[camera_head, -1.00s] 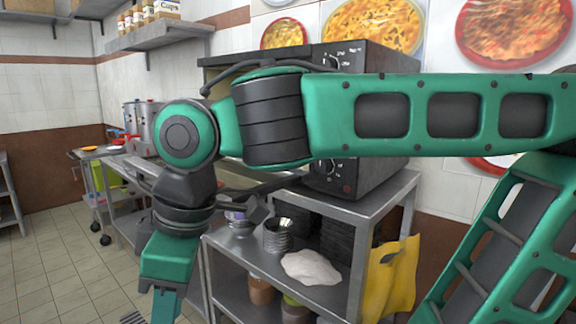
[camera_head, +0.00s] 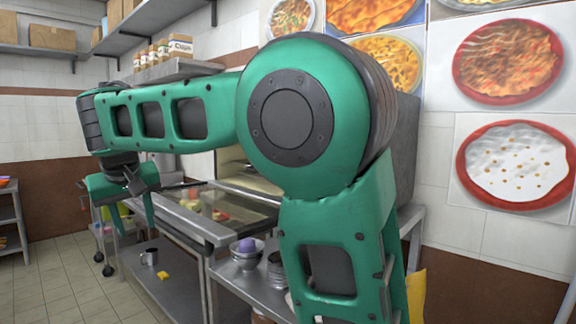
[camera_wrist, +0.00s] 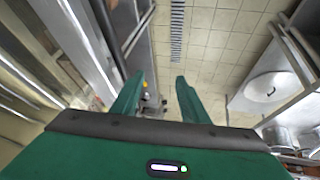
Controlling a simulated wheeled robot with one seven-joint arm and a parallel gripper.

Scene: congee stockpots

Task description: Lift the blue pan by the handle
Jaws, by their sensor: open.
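I cannot make out the blue pan in either current view; the area at the far left of the counters is covered by my arm in the head view. My gripper (camera_head: 148,212) hangs at the left in the head view, above the front of the metal counter. In the wrist view, its two green fingers (camera_wrist: 158,88) are apart with nothing held between them. Floor and a blurred metal shelf edge lie beyond the fingertips.
A grey mug (camera_head: 149,257) and a yellow block (camera_head: 163,275) rest on a low shelf. Bowls (camera_head: 246,252) sit on the right shelf. A round metal lid (camera_wrist: 273,87) shows in the wrist view. Tiled floor is free at left.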

